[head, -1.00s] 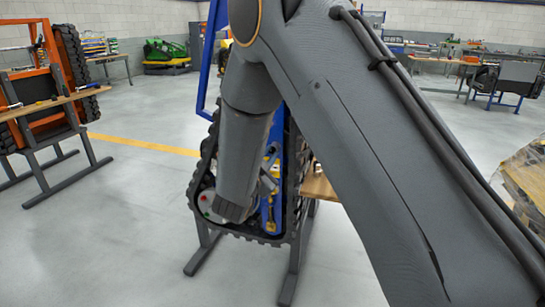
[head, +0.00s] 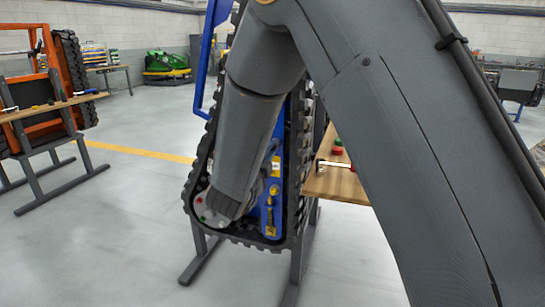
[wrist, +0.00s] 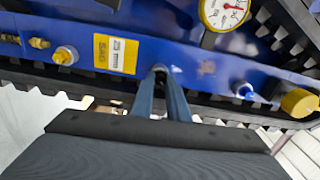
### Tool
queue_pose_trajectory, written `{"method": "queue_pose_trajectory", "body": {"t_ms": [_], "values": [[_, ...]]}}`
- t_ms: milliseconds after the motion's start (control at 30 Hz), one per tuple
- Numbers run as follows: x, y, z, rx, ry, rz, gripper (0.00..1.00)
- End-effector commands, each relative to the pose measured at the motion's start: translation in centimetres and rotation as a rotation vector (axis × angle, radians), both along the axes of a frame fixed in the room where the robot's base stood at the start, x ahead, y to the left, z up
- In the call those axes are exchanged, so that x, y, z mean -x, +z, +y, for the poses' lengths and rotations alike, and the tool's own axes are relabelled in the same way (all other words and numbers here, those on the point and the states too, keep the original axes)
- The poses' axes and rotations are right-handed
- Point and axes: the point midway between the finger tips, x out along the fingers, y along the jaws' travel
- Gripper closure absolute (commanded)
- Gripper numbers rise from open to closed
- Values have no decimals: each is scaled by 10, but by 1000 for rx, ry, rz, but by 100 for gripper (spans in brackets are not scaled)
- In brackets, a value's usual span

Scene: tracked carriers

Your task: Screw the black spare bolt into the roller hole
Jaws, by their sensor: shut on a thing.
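In the wrist view, my gripper (wrist: 162,76) points at the blue side frame (wrist: 205,62) of a tracked carrier. Its two fingers are closed together on a small dark piece at their tips. The piece is mostly hidden between the fingers, so I cannot tell whether it is the black spare bolt or whether it touches the frame. I cannot make out the roller hole. In the head view, my arm hides most of the gripper, and the black track (head: 196,158) runs around the blue frame (head: 272,205).
A yellow label (wrist: 115,54), a pressure gauge (wrist: 224,13) and a yellow cap (wrist: 299,102) lie around the fingers. A wooden bench (head: 338,184) with red items (head: 337,147) stands right of the carrier. An orange carrier (head: 40,125) stands far left. The floor between is clear.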

Motion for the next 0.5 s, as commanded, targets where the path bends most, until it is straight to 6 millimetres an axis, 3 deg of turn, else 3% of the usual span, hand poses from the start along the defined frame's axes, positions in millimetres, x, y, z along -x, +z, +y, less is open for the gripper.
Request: {"method": "queue_pose_trajectory", "body": {"t_ms": [200,500], "values": [[0,-2,1,-160,3,-58,100],[0,0,1,-176,3,-62,100]]}}
